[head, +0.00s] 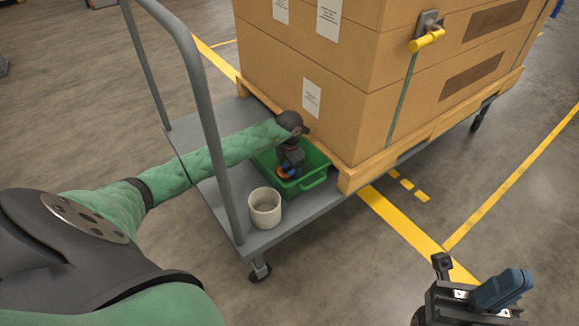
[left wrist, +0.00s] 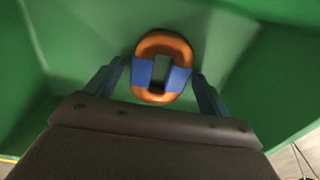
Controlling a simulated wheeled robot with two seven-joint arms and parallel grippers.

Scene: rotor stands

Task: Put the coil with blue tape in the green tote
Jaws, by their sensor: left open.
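The coil with blue tape (left wrist: 162,68) is an orange ring with two blue bands. It lies inside the green tote (head: 314,181), whose green walls (left wrist: 260,70) surround it in the left wrist view. In the head view a bit of orange coil (head: 284,174) shows below my left gripper (head: 288,168). My left gripper (left wrist: 160,85) is open, reaching down into the tote, with one finger on each side of the coil and visible gaps to it. My right gripper (head: 487,292) is at the bottom right, away from the tote; its jaws are not clear.
The tote stands on a grey cart (head: 235,225) with an upright handle rail (head: 205,110) beside my left arm. A white cup (head: 265,208) stands near the tote. Large cardboard boxes (head: 345,100) on a wooden pallet (head: 400,150) are close behind it.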

